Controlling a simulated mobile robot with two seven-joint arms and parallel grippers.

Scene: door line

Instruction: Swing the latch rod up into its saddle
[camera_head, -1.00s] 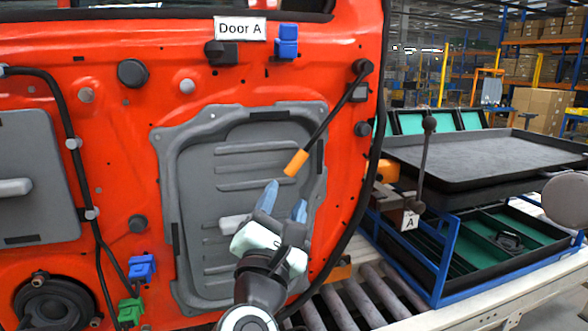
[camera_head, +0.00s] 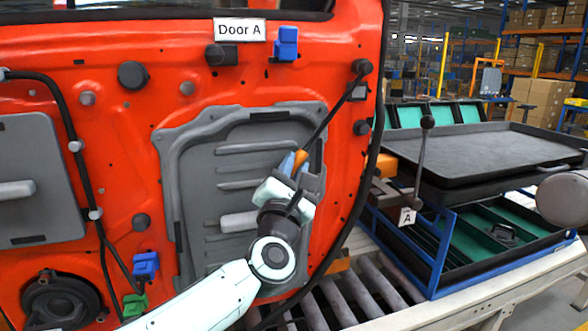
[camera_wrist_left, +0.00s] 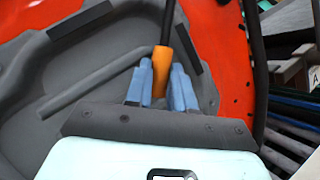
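The latch rod (camera_head: 330,117) is a thin dark bar hanging down and to the left from a dark pivot (camera_head: 362,68) at the door's upper right. Its lower end has an orange grip (camera_head: 301,158). A blue bracket (camera_head: 286,44) and a dark block (camera_head: 221,54) sit higher on the door; I cannot tell for sure which is the saddle. My left gripper (camera_head: 294,162) is at the orange grip. In the left wrist view its blue fingers lie close on both sides of the orange grip (camera_wrist_left: 161,72), seemingly shut on it. My right gripper is out of view.
The red door (camera_head: 335,35) has a grey panel (camera_head: 185,150) behind the gripper and a black cable (camera_head: 72,120) at left. Right of the door stand an upright lever (camera_head: 422,155), a dark tray (camera_head: 480,150) and a roller conveyor (camera_head: 345,303).

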